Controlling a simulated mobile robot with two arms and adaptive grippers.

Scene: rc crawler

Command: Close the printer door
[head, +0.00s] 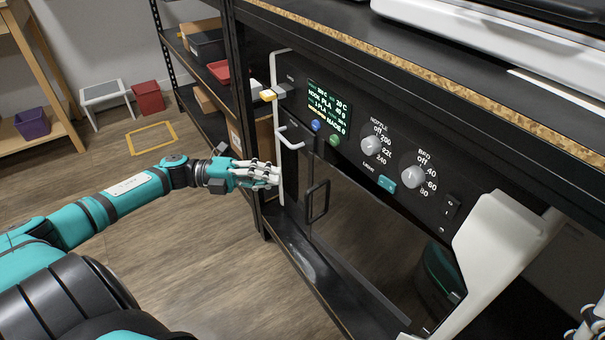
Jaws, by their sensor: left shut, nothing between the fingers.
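The printer (372,140) stands on a shelf of the black rack, with a dark front panel and white side frames. Its dark glass door (365,240) has a black bar handle (318,201) near its left edge. The door looks in or nearly in line with the front; I cannot tell whether it is fully closed. My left gripper (277,175) is shut and empty at the printer's left front edge, left of the handle. I cannot tell whether it touches the frame. My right gripper (590,328) shows only partly at the bottom right corner, its fingers cut off.
The panel carries a lit display (326,108) and two knobs (371,145). The rack's black post (240,110) stands close behind my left gripper. A white stool (105,92), red bin (148,97) and purple bin (32,123) are farther back. The wooden floor at left is mostly clear.

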